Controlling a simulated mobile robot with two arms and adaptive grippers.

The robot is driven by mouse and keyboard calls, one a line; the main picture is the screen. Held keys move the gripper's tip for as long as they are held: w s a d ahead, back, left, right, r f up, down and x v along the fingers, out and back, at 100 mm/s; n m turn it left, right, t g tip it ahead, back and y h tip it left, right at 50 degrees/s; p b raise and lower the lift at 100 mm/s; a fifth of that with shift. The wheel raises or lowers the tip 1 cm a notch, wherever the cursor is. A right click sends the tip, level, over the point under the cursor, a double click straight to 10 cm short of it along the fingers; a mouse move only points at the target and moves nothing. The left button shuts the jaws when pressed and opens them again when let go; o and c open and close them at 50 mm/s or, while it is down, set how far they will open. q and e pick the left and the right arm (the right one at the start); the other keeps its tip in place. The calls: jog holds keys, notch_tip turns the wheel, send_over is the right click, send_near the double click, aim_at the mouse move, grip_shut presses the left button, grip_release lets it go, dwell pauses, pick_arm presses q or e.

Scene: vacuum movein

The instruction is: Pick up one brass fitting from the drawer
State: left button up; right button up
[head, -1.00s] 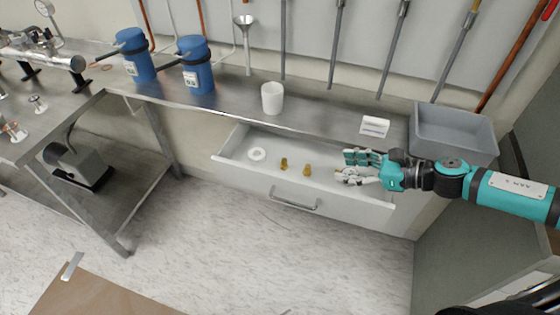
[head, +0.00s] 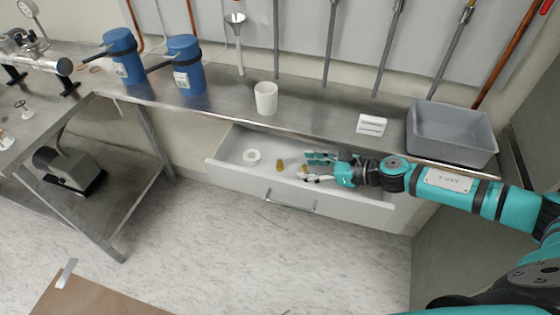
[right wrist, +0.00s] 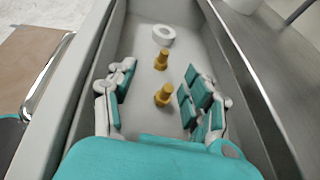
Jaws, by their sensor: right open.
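An open drawer (head: 228,150) holds two brass fittings. One brass fitting (head: 280,164) stands in the middle of the drawer, and it also shows farther off in the right wrist view (right wrist: 161,60). The other brass fitting (head: 303,170) is partly hidden by my right gripper (head: 305,168) in the head view. In the right wrist view this nearer fitting (right wrist: 164,96) stands between and just ahead of the fingers of my right gripper (right wrist: 152,92). The fingers are open, one on each side, and appear apart from it. My left gripper is not in view.
A white ring (head: 252,156) lies in the drawer beyond the fittings. The steel bench (head: 215,107) overhangs the back of the drawer. A white cup (head: 266,97), a small white block (head: 371,125) and a grey bin (head: 452,132) stand on it.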

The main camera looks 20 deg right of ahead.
aim_at(284, 167)
jog(key=x, duration=0.3)
jog(key=shift+w+a+f, duration=0.1)
jog(key=shift+w+a, duration=0.05)
jog(key=shift+a, duration=0.05)
jog(key=shift+w+d+p+x, duration=0.15)
jog(key=shift+p+x, duration=0.2)
jog(key=shift+x, duration=1)
jog(key=shift+w+d+p+x, duration=0.15)
jog(key=shift+p+x, duration=0.2)
jog(key=shift+x, duration=0.95)
jog(key=shift+c, duration=0.2)
grip_shut()
